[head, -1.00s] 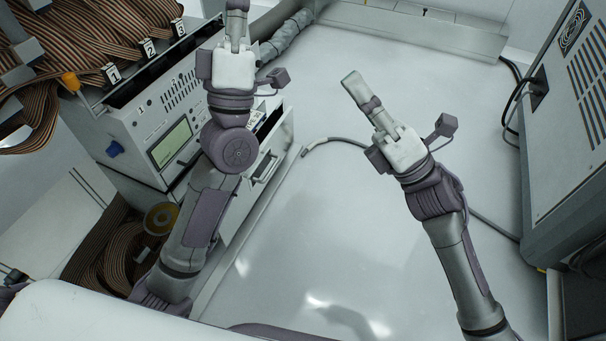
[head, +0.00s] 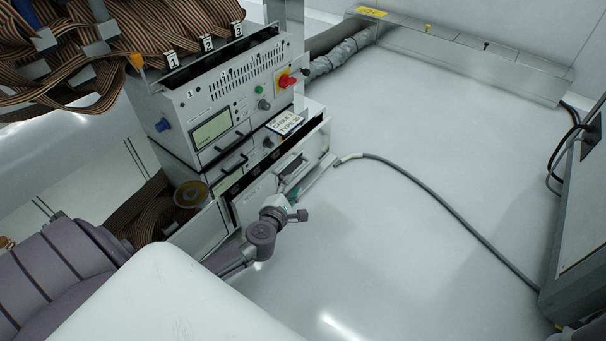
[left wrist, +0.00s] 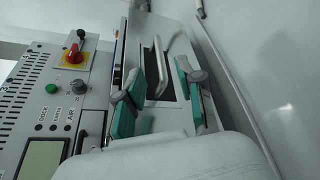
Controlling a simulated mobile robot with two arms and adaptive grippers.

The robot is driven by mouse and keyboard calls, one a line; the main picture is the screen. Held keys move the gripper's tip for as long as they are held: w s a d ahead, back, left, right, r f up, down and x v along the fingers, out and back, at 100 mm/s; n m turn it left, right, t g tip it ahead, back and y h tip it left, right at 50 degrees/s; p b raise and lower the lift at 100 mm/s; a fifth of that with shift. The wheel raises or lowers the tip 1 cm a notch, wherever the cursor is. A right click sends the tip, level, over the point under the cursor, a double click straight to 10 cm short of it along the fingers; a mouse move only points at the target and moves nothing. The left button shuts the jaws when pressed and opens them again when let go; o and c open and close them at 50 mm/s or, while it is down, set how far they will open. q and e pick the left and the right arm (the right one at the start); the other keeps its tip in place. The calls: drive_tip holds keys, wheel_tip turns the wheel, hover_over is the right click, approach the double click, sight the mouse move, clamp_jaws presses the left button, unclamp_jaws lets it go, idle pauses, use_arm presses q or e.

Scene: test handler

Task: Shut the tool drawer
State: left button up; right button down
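The tool drawer (head: 262,187) is the light grey front low on the test handler, standing out from the cabinet, with its dark inside showing at the top edge. Its bar handle (head: 290,168) is on the front; the handle also shows in the left wrist view (left wrist: 173,48). My left gripper (head: 294,185) is in front of the drawer, close to the handle. In the left wrist view its teal-padded fingers (left wrist: 160,75) are spread, with the handle seen between them. I cannot tell if they touch it. My right gripper is not in view.
The test handler (head: 215,110) has a small screen, a red knob (head: 287,80) and ribbon cables (head: 150,45) above. A grey cable (head: 440,200) lies on the white floor to the right. A grey cabinet (head: 575,230) stands at the right edge.

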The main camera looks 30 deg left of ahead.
sight(301, 169)
use_arm(q)
drive_tip(key=b+x, duration=0.3)
drive_tip(key=x, duration=0.4)
drive_tip(key=shift+w+f+b, duration=0.2)
drive_tip(key=shift+w+b, duration=0.15)
drive_tip(key=shift+w, duration=0.05)
drive_tip(key=shift+w+a, duration=0.15)
drive_tip(key=shift+w, duration=0.3)
clamp_jaws()
